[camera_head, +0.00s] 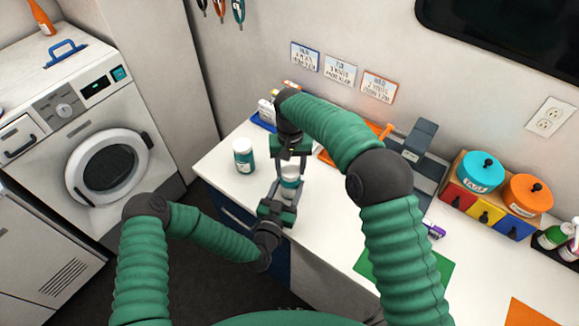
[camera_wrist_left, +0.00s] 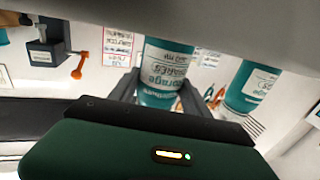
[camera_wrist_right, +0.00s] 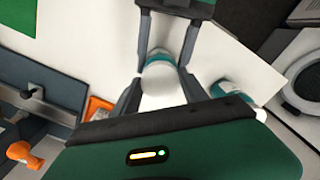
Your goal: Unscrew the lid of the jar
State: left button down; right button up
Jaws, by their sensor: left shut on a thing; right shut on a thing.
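A jar with a white lid and a teal label (camera_head: 290,184) stands upright near the counter's left front edge. My left gripper (camera_head: 284,193) comes in low from the front and is shut around the jar's body. In the left wrist view the labelled body (camera_wrist_left: 165,75) shows between its fingers. My right gripper (camera_head: 288,168) reaches down from above and is shut on the jar's white lid (camera_wrist_right: 160,80), which shows between its fingers in the right wrist view. The lid is partly hidden in the head view. I cannot tell whether the lid is loose.
A second teal-labelled jar (camera_head: 243,156) stands just left on the white counter (camera_head: 215,165). A grey device (camera_head: 419,141), teal and orange canisters (camera_head: 482,172) and a green mat (camera_head: 404,264) lie to the right. A washing machine (camera_head: 80,125) stands at the left.

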pick_arm(q)
jog(key=shift+s+d, duration=0.1)
pick_arm(e)
jog(key=n, duration=0.6)
jog(key=shift+w+d+n, duration=0.15)
jog(key=shift+w+n, duration=0.05)
jog(key=shift+n, duration=0.1)
jog(key=n, duration=0.6)
jog(key=shift+w+r, duration=0.1)
jog(key=shift+w, duration=0.05)
jog(key=n, duration=0.6)
jog(key=shift+n, duration=0.4)
pick_arm(q)
jog(key=shift+d, duration=0.1)
pick_arm(e)
jog(key=n, duration=0.5)
jog(key=shift+w, duration=0.15)
pick_arm(q)
jog(key=shift+s, duration=0.1)
pick_arm(e)
jog(key=n, duration=0.3)
jog(key=shift+a+r, duration=0.1)
jog(key=shift+a, duration=0.1)
pick_arm(q)
jog(key=shift+f, duration=0.1)
pick_arm(e)
jog(key=shift+s+r, duration=0.15)
jog(key=shift+s, duration=0.05)
jog(key=shift+d+r, duration=0.1)
jog(key=shift+r, duration=0.85)
